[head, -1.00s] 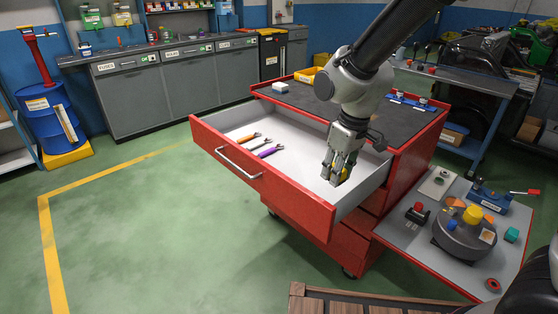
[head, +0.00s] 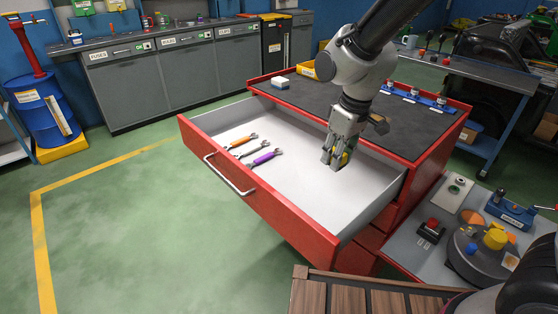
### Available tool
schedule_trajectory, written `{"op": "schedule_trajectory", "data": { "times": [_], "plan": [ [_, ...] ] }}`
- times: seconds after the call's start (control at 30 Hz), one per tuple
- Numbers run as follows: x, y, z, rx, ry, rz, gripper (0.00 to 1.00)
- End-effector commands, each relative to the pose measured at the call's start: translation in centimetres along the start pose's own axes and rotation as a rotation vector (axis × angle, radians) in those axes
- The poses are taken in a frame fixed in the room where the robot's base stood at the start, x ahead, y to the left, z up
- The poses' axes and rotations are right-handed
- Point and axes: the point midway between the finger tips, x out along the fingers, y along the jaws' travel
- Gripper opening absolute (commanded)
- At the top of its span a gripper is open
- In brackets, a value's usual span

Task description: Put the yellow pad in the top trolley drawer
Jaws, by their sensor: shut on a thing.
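The red trolley's top drawer (head: 325,208) is pulled open, with a white floor inside. My gripper (head: 337,163) points down over the drawer's inside, toward its back right. It is shut on the yellow pad (head: 344,158), of which only a small yellow part shows between and behind the fingers. Most of the pad is hidden by the fingers. I cannot tell whether the pad touches the drawer floor.
Several wrenches with coloured handles, one purple (head: 264,159), lie at the drawer's left; the rest of its floor is bare. A grey side table (head: 402,249) with a yellow-knobbed round device (head: 484,250) stands at right. A wooden slatted surface (head: 345,297) is at the bottom.

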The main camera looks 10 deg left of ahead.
Motion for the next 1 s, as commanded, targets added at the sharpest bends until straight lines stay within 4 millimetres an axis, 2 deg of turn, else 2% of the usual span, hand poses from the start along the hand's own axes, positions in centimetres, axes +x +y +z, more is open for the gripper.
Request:
{"op": "schedule_trajectory", "data": {
  "times": [0.07,0.3,0.57,0.8,1.0],
  "plan": [
    [0.0,0.0,0.0,0.000,0.000,0.000,0.07],
    [3.5,0.0,0.6,-0.001,-0.005,-0.001,0.07],
    [6.7,0.0,1.1,0.001,-0.003,-0.001,0.07],
    [11.0,0.0,1.8,0.000,-0.005,-0.001,0.07],
    [13.2,0.1,2.0,0.000,-0.003,-0.001,0.07]
  ]
}}
